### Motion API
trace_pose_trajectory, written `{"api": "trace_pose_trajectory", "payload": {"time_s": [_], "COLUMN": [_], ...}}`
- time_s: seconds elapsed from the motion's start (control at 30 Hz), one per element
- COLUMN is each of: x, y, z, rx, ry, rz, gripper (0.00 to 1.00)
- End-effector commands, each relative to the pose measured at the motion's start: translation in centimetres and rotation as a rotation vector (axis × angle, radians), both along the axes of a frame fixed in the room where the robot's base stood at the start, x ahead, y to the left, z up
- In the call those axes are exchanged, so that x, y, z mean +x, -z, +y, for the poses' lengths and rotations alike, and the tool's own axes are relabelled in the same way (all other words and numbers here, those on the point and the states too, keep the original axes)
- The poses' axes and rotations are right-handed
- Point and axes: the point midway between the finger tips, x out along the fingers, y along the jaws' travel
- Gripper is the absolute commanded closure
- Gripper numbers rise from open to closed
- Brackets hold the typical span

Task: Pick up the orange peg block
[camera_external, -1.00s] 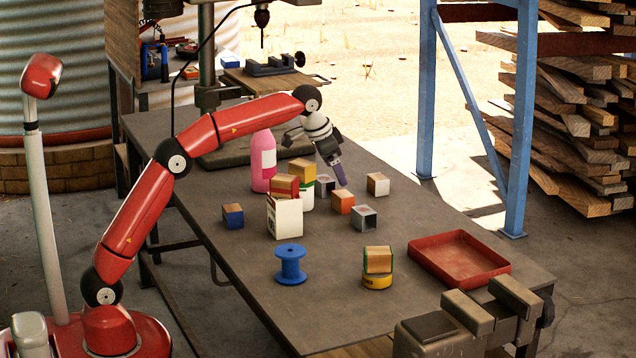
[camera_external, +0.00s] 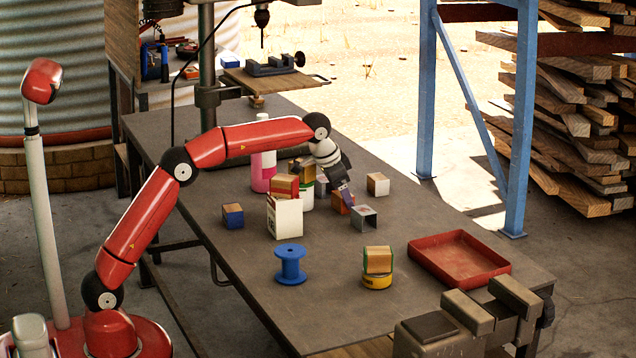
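The orange peg block (camera_external: 335,204) sits on the workbench among other blocks, its orange side and wooden top partly hidden by my gripper.
A grey hollow block (camera_external: 364,219) stands close on the right, with a white-sided block (camera_external: 378,184) behind it. A white carton (camera_external: 285,218), a pink bottle (camera_external: 262,180) and a blue block (camera_external: 233,216) are left. A red tray (camera_external: 458,258) and blue spool (camera_external: 290,264) are nearer.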

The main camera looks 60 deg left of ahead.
Motion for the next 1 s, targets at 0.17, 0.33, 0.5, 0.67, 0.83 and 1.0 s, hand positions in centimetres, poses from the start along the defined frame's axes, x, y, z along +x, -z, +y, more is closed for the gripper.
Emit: {"api": "trace_pose_trajectory", "payload": {"time_s": [0.17,0.33,0.5,0.67,0.83,1.0], "x": [0.0,0.0,0.0,0.0,0.0,0.1], "y": [0.0,0.0,0.0,-0.2,-1.6,-4.9], "z": [0.0,0.0,0.0,0.0,0.0,0.0], "rx": [0.000,0.000,0.000,0.000,0.000,0.000], "ry": [0.000,0.000,0.000,0.000,0.000,0.000], "rz": [0.000,0.000,0.000,0.000,-0.002,-0.003], "gripper": [0.50,0.66,0.66,0.66,0.71,0.71]}}
